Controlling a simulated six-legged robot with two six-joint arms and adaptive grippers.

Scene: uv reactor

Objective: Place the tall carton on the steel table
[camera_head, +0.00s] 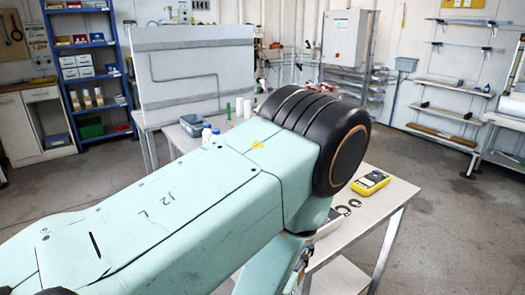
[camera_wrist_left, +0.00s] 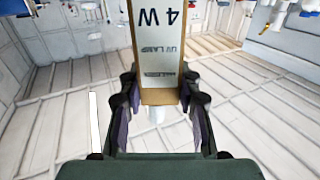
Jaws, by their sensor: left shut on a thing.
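The tall carton (camera_wrist_left: 163,55) is in the left wrist view, a narrow box with a pale face, brown edges and upside-down print reading "4 W" and "UV LAMP". My left gripper (camera_wrist_left: 158,98) is shut on it, with a dark finger on each side of its near end. In the head view my left arm crosses the middle and hides the carton and most of the gripper. A light grey metal-looking table (camera_head: 398,192) shows beyond the arm; I take it as the steel table. My right gripper is not in view.
A yellow multimeter (camera_head: 371,183) and dark rings (camera_head: 349,206) lie on the table's right part. White bottles (camera_head: 243,108) and a grey bin (camera_head: 194,124) stand farther back. A large grey panel (camera_head: 195,70) rises behind. Blue shelving (camera_head: 92,70) is at the left.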

